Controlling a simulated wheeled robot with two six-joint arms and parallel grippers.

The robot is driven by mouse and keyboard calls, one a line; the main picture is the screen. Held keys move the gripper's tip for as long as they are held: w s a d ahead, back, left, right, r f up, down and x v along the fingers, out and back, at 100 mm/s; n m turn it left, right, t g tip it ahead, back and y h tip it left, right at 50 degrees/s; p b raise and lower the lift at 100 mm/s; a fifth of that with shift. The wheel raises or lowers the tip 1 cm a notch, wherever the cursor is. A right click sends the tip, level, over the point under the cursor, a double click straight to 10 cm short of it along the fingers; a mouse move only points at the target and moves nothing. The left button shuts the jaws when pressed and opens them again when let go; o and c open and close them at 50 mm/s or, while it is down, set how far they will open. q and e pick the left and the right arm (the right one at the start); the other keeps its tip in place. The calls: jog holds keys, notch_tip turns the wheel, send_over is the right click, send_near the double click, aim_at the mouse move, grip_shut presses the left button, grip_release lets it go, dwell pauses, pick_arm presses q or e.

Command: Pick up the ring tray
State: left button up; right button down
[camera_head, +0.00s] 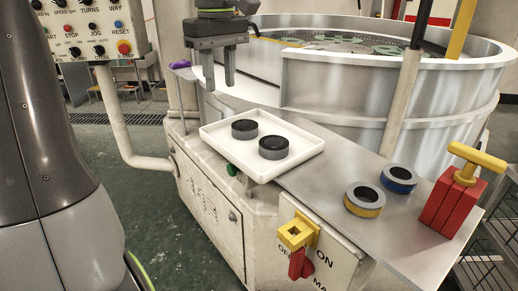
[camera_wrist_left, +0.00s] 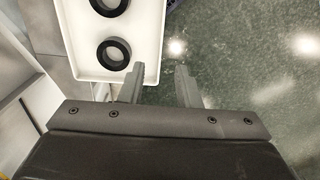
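The ring tray (camera_head: 301,143) is a shallow white rectangular tray on the metal ledge of the machine. It holds two dark rings, one (camera_head: 245,127) toward the far left and one (camera_head: 273,146) near the middle. My left gripper (camera_head: 220,86) points down, open and empty, at the tray's far left corner in the head view. In the left wrist view the tray (camera_wrist_left: 150,30) shows at the upper left with both rings. There the open fingers (camera_wrist_left: 158,78) have one finger by the tray's edge and the other over the green floor. My right gripper is not in view.
A yellow-banded ring (camera_head: 363,208) and a blue-banded ring (camera_head: 398,178) lie on the ledge right of the tray. A red block with a yellow T-handle (camera_head: 455,195) stands farther right. The big round metal tub (camera_head: 360,100) rises behind. A control panel (camera_head: 90,28) stands at the upper left.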

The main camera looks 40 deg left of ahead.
pick_arm(q)
jog(key=b, duration=0.1)
send_over(225, 148)
jog(key=f, duration=0.9)
jog(key=shift+w+a+f, duration=0.25)
jog(key=shift+s+d+f, duration=0.15)
jog(key=shift+f, duration=1.3)
jog(key=shift+s+d+f, duration=0.1)
jog(key=shift+d+f, duration=0.05)
jog(key=shift+f, duration=1.3)
grip_shut()
jog(key=shift+r, duration=0.15)
